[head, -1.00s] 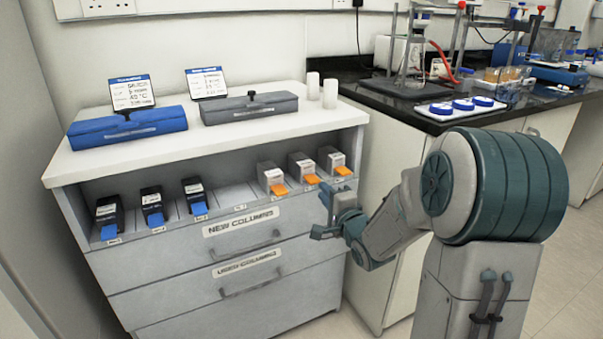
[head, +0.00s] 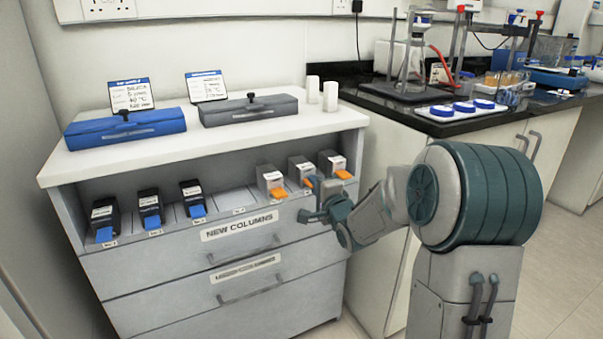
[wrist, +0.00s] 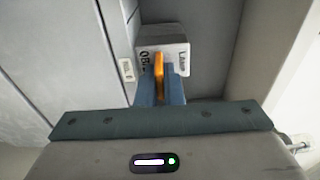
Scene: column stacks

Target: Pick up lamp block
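The lamp block is a pale grey block with an orange tab; I take it to be the middle one (head: 299,170) of three alike on the right of the shelf. It also shows in the wrist view (wrist: 165,45), with a partly legible label starting with "L". My gripper (head: 311,189) is at the front of this block in the head view. In the wrist view my gripper's two blue fingers (wrist: 160,88) are close together on either side of the orange tab, seemingly shut on it. The block still sits in its slot. The fingertips partly hide the tab.
Similar grey blocks stand left (head: 270,179) and right (head: 331,162) of it. Several black blocks with blue tabs (head: 150,208) stand farther left, with an empty stretch between. The "NEW COLUMNS" drawer (head: 238,240) is below; the white cabinet top (head: 225,137) is above.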

